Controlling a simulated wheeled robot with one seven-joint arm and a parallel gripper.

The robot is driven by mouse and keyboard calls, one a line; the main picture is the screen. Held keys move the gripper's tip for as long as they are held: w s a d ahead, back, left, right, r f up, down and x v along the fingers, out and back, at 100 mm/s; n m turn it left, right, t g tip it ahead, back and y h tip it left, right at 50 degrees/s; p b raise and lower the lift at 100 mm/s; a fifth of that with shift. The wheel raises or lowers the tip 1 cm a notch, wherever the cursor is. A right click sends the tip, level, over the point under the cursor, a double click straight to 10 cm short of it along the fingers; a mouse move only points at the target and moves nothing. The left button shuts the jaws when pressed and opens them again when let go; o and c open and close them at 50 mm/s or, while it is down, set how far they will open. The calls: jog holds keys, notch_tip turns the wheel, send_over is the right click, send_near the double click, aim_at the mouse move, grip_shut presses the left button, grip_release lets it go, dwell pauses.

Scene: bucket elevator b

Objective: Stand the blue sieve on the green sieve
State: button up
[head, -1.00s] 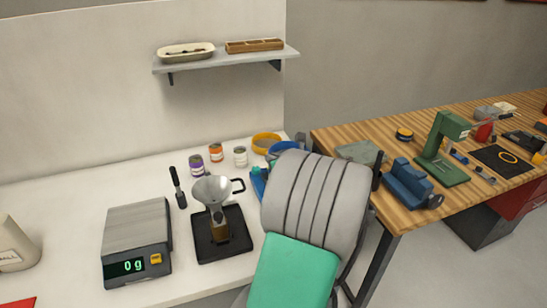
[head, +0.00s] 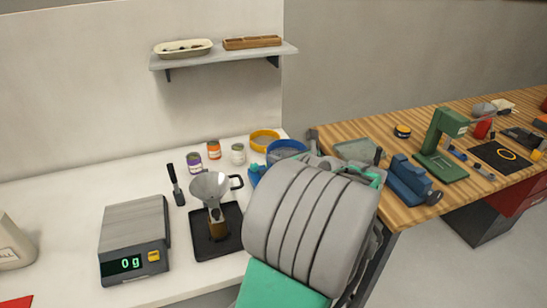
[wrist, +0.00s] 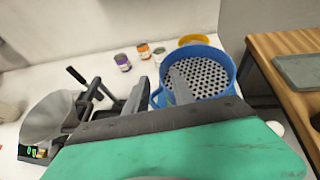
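The blue sieve (head: 285,148) stands at the right end of the white bench, partly hidden by my arm in the head view. In the wrist view the blue sieve (wrist: 222,58) shows its rim and a perforated metal floor. My gripper (wrist: 160,92) is open at the near side of the blue sieve. Its right finger overlaps the perforated floor and its left finger is outside the rim, with blue wall between them. I cannot tell whether either finger touches. The gripper is mostly hidden behind my arm in the head view. I cannot make out a green sieve.
A yellow sieve (head: 265,139) stands behind the blue one. Several small jars (head: 214,150), a funnel on a stand (head: 211,187) and a scale (head: 135,238) are to the left. A wooden bench (head: 398,208) with a blue vise (head: 411,180) is to the right.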

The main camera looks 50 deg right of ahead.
jog(key=v, duration=0.6)
